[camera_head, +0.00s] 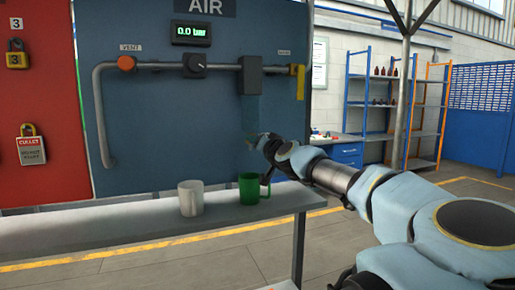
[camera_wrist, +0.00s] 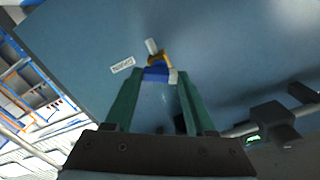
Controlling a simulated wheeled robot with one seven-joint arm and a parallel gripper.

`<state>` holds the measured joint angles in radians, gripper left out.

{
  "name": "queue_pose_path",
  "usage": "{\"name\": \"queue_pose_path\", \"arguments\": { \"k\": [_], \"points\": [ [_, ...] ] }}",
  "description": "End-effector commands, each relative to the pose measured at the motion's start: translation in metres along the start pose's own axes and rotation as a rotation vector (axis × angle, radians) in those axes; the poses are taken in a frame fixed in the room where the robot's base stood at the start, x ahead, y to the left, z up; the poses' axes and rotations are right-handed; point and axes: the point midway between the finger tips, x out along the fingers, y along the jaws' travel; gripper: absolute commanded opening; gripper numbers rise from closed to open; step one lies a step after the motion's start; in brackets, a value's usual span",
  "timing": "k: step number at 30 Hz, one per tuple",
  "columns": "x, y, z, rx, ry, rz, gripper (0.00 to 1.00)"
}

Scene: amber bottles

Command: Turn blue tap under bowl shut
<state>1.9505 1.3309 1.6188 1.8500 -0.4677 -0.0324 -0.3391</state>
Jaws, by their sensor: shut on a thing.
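The blue tap (camera_wrist: 156,74) shows between my fingertips in the wrist view, with a brass-coloured part and a small pale stub beside it. My gripper (camera_wrist: 157,80) has its green fingers shut on the tap. In the head view my gripper (camera_head: 256,140) is at the blue panel, just below the bowl (camera_head: 251,108). The bowl is a faint, see-through cylinder hanging under a dark block (camera_head: 250,75) on the pipe. In the head view the tap is too small and covered to make out.
A grey mug (camera_head: 190,198) and a green mug (camera_head: 249,189) stand on the shelf (camera_head: 100,226) below the panel, the green one close under my gripper. The pipe (camera_head: 150,68) carries an orange knob, a black knob and a yellow handle (camera_head: 298,82). A display reads 0.0 bar.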

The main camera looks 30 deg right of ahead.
Motion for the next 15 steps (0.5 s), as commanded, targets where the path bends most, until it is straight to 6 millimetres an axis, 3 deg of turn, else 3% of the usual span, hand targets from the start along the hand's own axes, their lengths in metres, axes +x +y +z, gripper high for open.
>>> {"name": "queue_pose_path", "arguments": {
  "k": [15],
  "points": [
    [-0.0004,0.0011,0.0014,0.492,-0.001,0.001,0.0]
  ]
}}
